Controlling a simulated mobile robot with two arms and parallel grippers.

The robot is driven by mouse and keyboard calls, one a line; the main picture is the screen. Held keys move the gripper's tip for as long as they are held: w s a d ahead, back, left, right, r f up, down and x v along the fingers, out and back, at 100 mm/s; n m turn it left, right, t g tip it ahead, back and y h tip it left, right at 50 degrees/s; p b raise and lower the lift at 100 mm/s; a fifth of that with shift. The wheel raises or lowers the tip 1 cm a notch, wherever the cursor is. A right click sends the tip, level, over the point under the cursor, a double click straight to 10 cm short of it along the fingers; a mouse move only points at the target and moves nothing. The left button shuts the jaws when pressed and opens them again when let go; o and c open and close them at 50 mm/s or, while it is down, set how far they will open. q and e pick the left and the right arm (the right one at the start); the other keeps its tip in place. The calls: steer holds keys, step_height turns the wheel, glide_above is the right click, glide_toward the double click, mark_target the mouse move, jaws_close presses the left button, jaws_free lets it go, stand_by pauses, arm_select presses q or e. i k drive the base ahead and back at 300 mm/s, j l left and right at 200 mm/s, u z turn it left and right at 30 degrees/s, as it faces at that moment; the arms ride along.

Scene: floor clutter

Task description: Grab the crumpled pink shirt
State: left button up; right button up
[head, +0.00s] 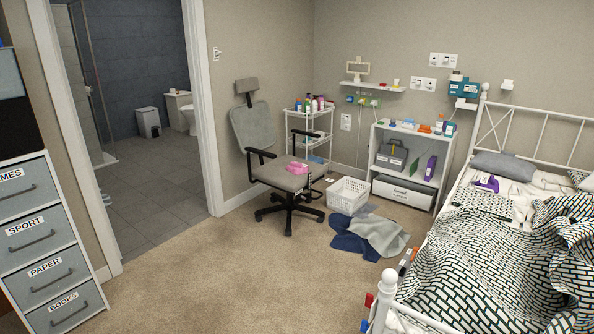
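A small pink item (297,168) lies on the seat of the grey office chair (272,178). It is too small to tell whether it is a crumpled shirt or a packet. No other pink cloth shows clearly. A crumpled heap of cloth lies on the carpet right of the chair, with a dark blue piece (352,240) and a light grey piece (386,236). Neither of my grippers is in view.
A white basket (347,195) stands on the floor between the chair and a white shelf unit (436,157). A bed with a white metal frame (385,300) fills the right side. Labelled drawers (45,232) stand at left. The carpet (230,280) in front is clear.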

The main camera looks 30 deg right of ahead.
mark_target(296, 168)
steer(key=i+z, duration=0.15)
steer(key=z, duration=0.2)
steer(key=i, duration=0.85)
steer(key=i+j+z, duration=0.1)
steer(key=i, duration=0.8)
steer(key=i+l+z, duration=0.15)
steer(key=i+z, duration=0.8)
steer(key=i+j+z, duration=0.25)
steer(key=i+z, duration=0.4)
steer(key=i, duration=0.6)
steer(key=i+z, duration=0.2)
steer(key=i, duration=0.55)
steer(key=i+j+z, duration=0.15)
steer(key=i, duration=0.6)
steer(key=i+l+u, duration=0.15)
steer(key=i, duration=0.35)
steer(key=i+l+u, duration=0.1)
steer(key=i, duration=0.4)
steer(key=i+l+u, duration=0.15)
steer(key=i+l, duration=0.2)
steer(key=i, duration=0.15)
